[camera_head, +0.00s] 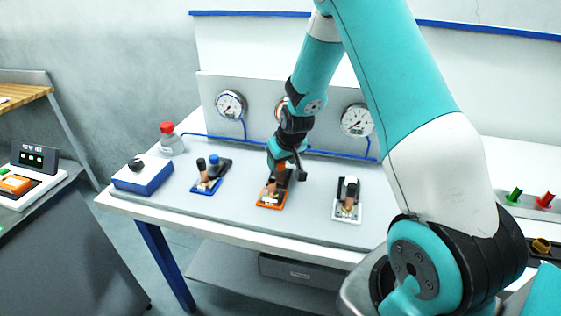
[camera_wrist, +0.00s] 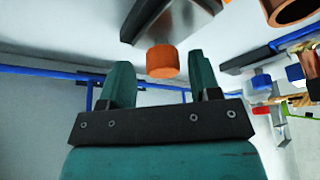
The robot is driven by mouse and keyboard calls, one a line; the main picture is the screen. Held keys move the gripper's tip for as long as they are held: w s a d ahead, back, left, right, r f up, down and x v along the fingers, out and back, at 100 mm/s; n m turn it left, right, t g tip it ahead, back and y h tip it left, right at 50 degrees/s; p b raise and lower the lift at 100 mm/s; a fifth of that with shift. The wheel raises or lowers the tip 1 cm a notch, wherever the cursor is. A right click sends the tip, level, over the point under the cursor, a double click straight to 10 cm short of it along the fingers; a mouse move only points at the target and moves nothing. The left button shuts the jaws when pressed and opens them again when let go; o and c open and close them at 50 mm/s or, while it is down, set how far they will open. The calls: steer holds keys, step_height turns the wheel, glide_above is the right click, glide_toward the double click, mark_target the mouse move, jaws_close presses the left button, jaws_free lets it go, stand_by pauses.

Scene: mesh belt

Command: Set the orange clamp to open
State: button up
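The orange clamp (camera_head: 263,204) sits on the grey table top in the middle of the row of three clamps. Its orange base plate shows in the head view; its upper part is partly hidden by my gripper. My gripper (camera_head: 283,172) is low over the back of this clamp. In the wrist view my gripper (camera_wrist: 160,80) has its two teal fingers apart. An orange cylindrical tip (camera_wrist: 162,61) shows between them, with a gap on each side. I cannot tell for sure whether it is the clamp's handle end.
A blue clamp (camera_head: 207,185) stands to the left and a white clamp (camera_head: 347,209) to the right. A blue box with a black knob (camera_head: 143,178) and a red-topped button (camera_head: 170,138) are further left. Gauges (camera_head: 230,104) line the panel behind.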

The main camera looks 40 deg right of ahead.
steer(key=d+b+v, duration=0.1)
steer(key=b+v, duration=0.1)
steer(key=v, duration=1.5)
steer(key=shift+a+r, duration=0.25)
steer(key=shift+a, duration=0.25)
